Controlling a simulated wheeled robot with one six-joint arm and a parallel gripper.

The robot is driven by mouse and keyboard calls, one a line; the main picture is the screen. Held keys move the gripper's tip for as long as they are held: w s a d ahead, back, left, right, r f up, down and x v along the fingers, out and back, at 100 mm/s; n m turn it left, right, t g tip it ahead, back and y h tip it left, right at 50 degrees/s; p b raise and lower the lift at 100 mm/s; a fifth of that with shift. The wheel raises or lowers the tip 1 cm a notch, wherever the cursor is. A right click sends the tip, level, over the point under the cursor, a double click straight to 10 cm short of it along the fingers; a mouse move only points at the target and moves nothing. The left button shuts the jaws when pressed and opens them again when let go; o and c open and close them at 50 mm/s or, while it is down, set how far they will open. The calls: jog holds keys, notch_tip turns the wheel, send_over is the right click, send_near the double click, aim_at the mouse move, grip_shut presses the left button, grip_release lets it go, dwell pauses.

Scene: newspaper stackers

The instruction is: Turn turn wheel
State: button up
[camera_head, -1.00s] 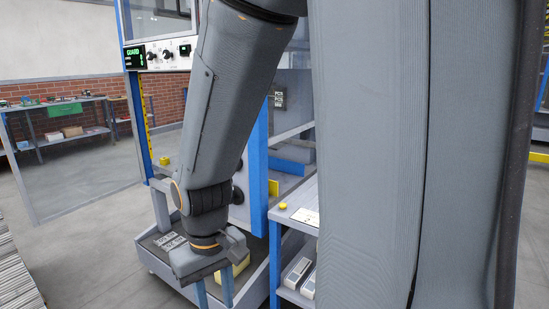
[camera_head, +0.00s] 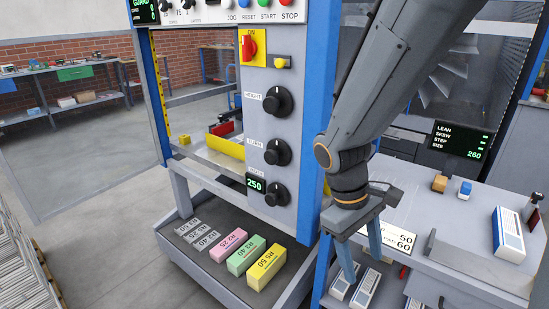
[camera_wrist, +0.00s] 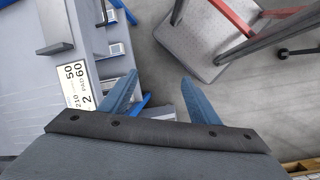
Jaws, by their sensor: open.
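The turn wheel appears to be the black round knob (camera_head: 277,152) in the middle of three on the grey upright panel (camera_head: 291,90); the small label beside it seems to read "TURN". Another black knob (camera_head: 277,101) is above it, labelled "HEIGHT". A third knob (camera_head: 276,193) is below, beside a green display (camera_head: 256,185) reading 250. My gripper (camera_head: 362,264) is right of and lower than the knobs, apart from them, with blue fingers pointing down. In the wrist view my gripper (camera_wrist: 160,78) is open and empty; no knob shows there.
A blue post (camera_head: 319,120) stands between the panel and my arm. Yellow, green and pink blocks lie on the low tray (camera_head: 225,262). A table (camera_head: 460,225) at right holds a number card (camera_head: 390,231) and small boxes. Open floor (camera_head: 95,225) lies left.

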jog(key=w+n+t+h, duration=0.1)
jog(key=w+n+h, duration=0.4)
jog(key=w+n, duration=0.15)
jog(key=n+t+h, duration=0.3)
jog(key=n+t, duration=1.2)
jog(key=n, duration=0.1)
send_near(269, 158)
jog(key=shift+m, duration=0.25)
jog(key=p+x, duration=0.1)
jog(key=x, duration=0.7)
jog(key=c, duration=1.1)
jog(key=shift+o, duration=0.2)
